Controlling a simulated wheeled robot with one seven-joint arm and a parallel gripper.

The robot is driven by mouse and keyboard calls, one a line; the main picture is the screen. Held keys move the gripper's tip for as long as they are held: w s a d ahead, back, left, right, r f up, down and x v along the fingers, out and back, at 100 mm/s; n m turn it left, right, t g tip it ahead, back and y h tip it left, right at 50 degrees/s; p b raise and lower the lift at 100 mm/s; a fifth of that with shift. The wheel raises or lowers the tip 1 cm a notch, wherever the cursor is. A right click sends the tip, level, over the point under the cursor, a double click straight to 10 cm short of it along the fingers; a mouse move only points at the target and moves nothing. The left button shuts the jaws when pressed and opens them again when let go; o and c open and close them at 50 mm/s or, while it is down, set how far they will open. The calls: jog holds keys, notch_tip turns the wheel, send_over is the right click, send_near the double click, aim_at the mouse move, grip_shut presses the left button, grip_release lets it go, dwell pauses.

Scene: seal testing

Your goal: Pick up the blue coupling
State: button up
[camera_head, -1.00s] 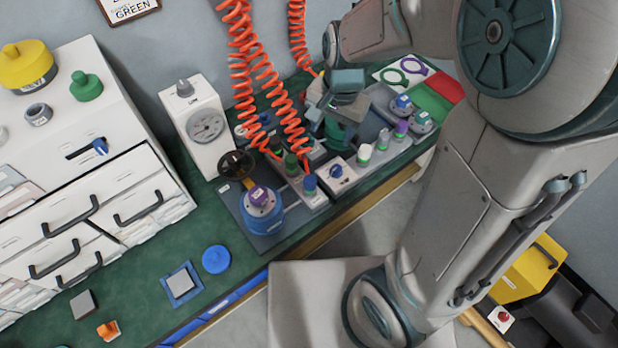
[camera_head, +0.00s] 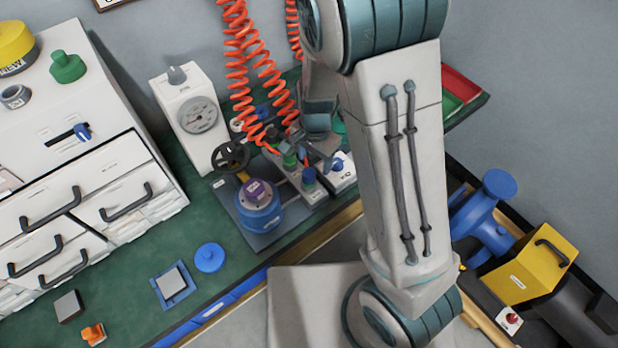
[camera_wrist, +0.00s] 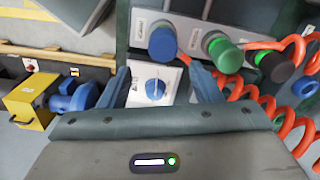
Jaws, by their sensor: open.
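The blue coupling (camera_wrist: 162,43) stands on the grey manifold at the upper middle of the wrist view. It also shows in the head view (camera_head: 309,177) at the front end of the manifold. My gripper (camera_wrist: 160,78) is open, with nothing between its fingers. In the wrist view its two fingertips lie below the coupling in the picture, one to each side, and do not appear to touch it. In the head view my gripper (camera_head: 318,148) is close behind the coupling and partly hidden by my arm.
A green coupling (camera_wrist: 223,52) and a black one (camera_wrist: 275,67) stand beside it, with orange coiled hoses (camera_head: 240,70) near them. A white box with a blue knob (camera_wrist: 155,88) lies between my fingers in the picture. A blue round device (camera_head: 260,208) with a handwheel (camera_head: 231,157) stands left.

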aim_at(309, 172)
jog(key=f, duration=0.1)
jog(key=a+f, duration=0.1)
jog(key=f, duration=0.2)
jog(key=shift+s+a+f+b, duration=0.15)
jog(key=shift+s+f+b, duration=0.15)
jog(key=shift+s+b, duration=0.1)
jog(key=shift+f, duration=0.25)
jog(key=shift+c, duration=0.4)
jog(key=c, duration=1)
jog(key=shift+r, duration=0.1)
jog(key=shift+c, duration=0.2)
